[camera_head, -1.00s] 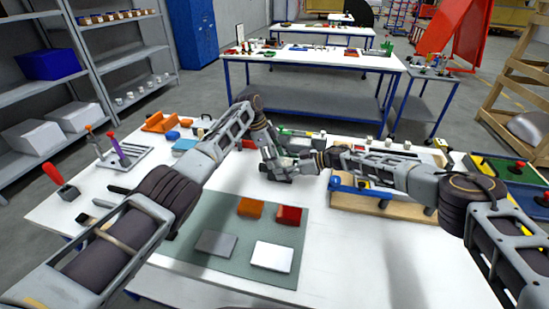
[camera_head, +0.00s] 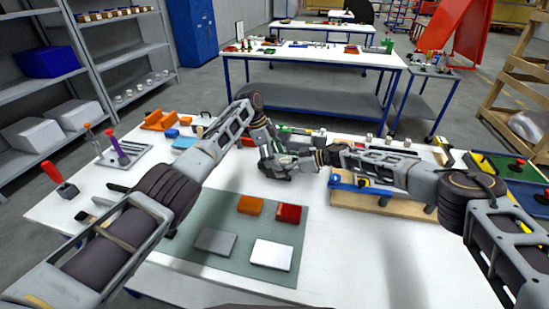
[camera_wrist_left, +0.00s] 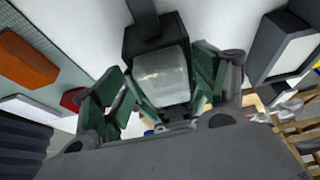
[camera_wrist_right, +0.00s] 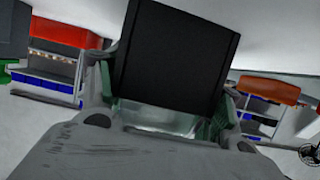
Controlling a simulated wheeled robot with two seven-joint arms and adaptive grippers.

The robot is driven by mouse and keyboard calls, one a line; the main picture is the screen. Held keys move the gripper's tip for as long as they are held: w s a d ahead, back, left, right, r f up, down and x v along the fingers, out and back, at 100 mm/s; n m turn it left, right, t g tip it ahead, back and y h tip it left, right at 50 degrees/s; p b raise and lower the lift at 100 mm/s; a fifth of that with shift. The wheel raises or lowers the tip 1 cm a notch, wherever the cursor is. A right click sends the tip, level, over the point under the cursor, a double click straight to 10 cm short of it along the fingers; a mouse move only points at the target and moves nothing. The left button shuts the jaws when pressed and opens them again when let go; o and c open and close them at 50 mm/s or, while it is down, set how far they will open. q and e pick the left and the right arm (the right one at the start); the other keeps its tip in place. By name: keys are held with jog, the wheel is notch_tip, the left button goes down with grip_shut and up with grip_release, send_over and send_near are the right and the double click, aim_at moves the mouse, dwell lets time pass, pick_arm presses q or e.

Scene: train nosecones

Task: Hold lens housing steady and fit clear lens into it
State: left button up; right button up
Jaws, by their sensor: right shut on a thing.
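The black lens housing (camera_wrist_right: 178,55) fills the upper middle of the right wrist view. My right gripper (camera_wrist_right: 166,100) is shut on it. The clear lens (camera_wrist_left: 162,78) shows as a pale, glassy block in the left wrist view, against the housing's dark frame (camera_wrist_left: 150,33); I cannot tell how deep it sits. My left gripper (camera_wrist_left: 163,75) has its green fingers on both sides of the lens, tips wider apart than it, so it looks open.
A grey-green mat (camera_head: 200,268) at the front holds an orange block (camera_head: 250,205), a red block (camera_head: 288,213), a grey plate (camera_head: 215,241) and a white plate (camera_head: 271,254). A wooden board (camera_head: 390,208) with a blue part lies right, under my right arm. The table's front right is clear.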

pick_arm(q)
jog(key=v, duration=1.2)
jog(key=shift+r, duration=0.25)
pick_arm(e)
jog(key=shift+d+f, duration=0.1)
jog(key=shift+f, duration=0.1)
jog(key=o, duration=1.3)
jog(key=shift+c, duration=0.2)
pick_arm(q)
jog(key=shift+d, duration=0.15)
pick_arm(e)
jog(key=shift+r, duration=0.1)
jog(key=shift+d+r, duration=0.1)
jog(key=shift+d, duration=0.05)
jog(key=shift+v, duration=5.85)
